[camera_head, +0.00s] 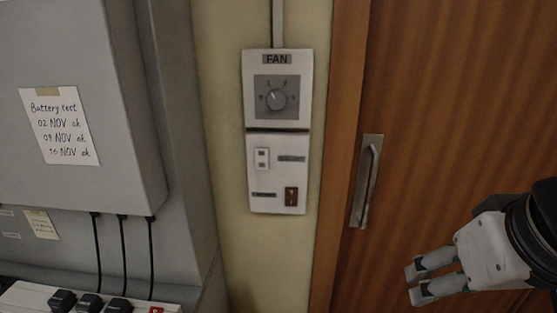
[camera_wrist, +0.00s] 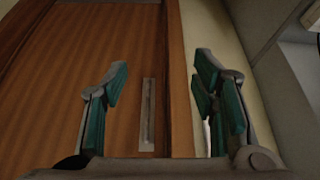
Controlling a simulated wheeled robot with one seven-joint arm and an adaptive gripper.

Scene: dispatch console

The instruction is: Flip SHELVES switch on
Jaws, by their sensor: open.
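A white switch plate (camera_head: 277,150) is on the yellow wall below the FAN dial panel (camera_head: 305,75) in the head view. It holds a pale switch (camera_head: 262,158) at upper left and a dark brown-red switch (camera_head: 291,196) at lower right. Small labels sit beside each switch, too small to read, so I cannot tell which is SHELVES. My gripper (camera_head: 416,284) is open and empty in front of the wooden door, to the lower right of the plate and apart from it. In the wrist view its two fingers (camera_wrist: 160,85) stand wide apart.
A wooden door (camera_head: 450,100) with a metal handle (camera_head: 366,185) is right of the switches. A grey cabinet (camera_head: 90,190) with a paper note (camera_head: 60,126) stands on the left. A power strip (camera_head: 35,297) with black plugs is at lower left.

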